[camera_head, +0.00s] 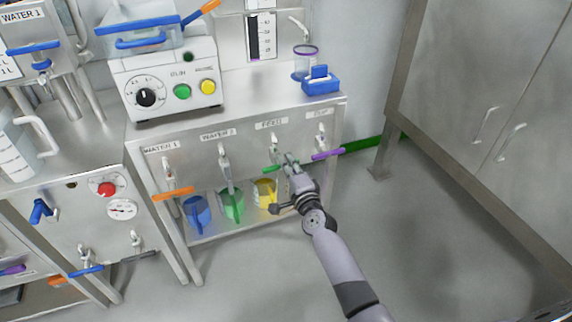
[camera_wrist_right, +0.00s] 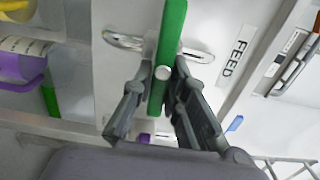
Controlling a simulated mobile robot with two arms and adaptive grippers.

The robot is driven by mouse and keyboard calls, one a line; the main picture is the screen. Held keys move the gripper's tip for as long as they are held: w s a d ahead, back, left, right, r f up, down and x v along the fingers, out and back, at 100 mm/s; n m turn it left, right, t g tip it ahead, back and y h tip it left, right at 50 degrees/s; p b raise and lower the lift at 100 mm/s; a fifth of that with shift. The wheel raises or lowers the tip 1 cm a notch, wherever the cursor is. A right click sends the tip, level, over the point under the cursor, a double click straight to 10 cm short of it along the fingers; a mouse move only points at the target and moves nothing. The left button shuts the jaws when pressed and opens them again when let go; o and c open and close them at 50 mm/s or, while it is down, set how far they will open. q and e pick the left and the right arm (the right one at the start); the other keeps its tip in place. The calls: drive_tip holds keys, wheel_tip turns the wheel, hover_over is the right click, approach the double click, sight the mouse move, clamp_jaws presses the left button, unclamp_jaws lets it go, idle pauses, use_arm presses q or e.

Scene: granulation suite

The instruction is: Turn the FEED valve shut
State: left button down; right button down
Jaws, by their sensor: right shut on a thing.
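The FEED valve has a green lever handle (camera_head: 272,168) on the front panel, under the FEED label (camera_head: 268,124). My right gripper (camera_head: 287,163) is at this valve, shut on the green lever. In the right wrist view its fingers (camera_wrist_right: 157,85) are on either side of the lever. My left gripper is not in view.
A valve with a purple handle (camera_head: 328,154) is close to the right of my gripper. WATER 1 has an orange handle (camera_head: 173,193). Blue (camera_head: 196,212), green (camera_head: 231,205) and yellow (camera_head: 265,192) containers stand on the shelf below. The floor at right is clear before grey cabinets (camera_head: 480,100).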

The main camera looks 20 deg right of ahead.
drive_tip(key=shift+d+f, duration=0.15)
drive_tip(key=shift+f, duration=0.15)
drive_tip(key=c, duration=1.7)
unclamp_jaws()
drive_tip(key=shift+o, duration=0.8)
drive_tip(key=shift+r, duration=0.2)
drive_tip(key=shift+s, duration=0.1)
drive_tip(key=s, duration=1.2)
drive_tip(key=shift+d, duration=0.15)
